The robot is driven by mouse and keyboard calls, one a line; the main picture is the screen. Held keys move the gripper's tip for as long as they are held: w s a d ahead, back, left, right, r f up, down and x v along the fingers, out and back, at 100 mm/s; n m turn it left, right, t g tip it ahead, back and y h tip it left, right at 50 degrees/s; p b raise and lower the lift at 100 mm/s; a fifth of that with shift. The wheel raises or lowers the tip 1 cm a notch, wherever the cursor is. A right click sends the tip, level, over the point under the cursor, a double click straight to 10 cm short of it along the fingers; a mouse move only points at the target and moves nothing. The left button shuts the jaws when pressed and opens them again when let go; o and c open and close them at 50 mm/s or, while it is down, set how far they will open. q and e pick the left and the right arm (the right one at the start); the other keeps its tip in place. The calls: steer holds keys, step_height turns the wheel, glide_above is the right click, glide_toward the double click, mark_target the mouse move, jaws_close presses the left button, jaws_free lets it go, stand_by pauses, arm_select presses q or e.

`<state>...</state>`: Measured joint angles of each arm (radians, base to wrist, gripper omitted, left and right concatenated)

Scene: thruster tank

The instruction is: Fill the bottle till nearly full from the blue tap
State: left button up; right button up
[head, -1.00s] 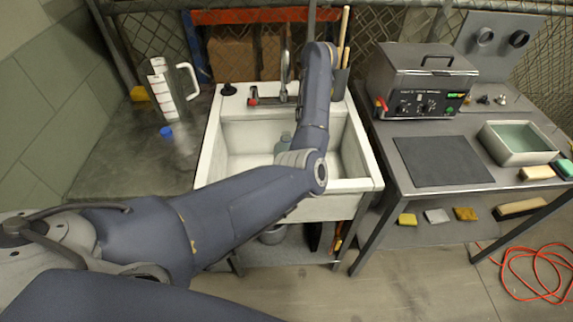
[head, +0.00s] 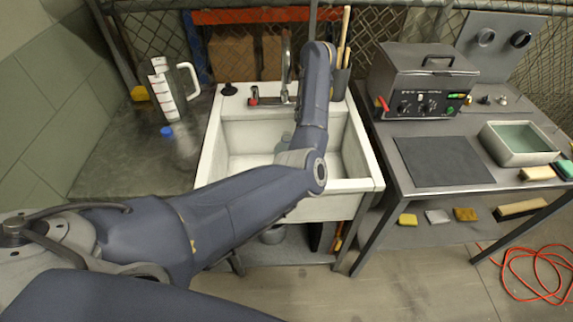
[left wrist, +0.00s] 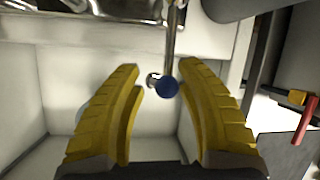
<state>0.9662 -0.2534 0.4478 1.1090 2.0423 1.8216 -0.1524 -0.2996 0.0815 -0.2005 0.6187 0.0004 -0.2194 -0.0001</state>
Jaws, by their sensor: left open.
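In the head view my arm hides this gripper. My right gripper is out of view.
A clear jug with red markings (head: 162,90) and a blue cap (head: 166,131) are on the left counter. A pot of tools (head: 340,82) stands behind the sink's right corner. The metal appliance (head: 420,82) and grey basin (head: 518,150) occupy the right table.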

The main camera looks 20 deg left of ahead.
arm_select(q)
steer(key=w+r+v, duration=0.1)
steer(key=w+v, duration=0.1)
steer(key=v, duration=1.5)
steer(key=shift+a+r, duration=0.25)
steer(key=shift+a, duration=0.1)
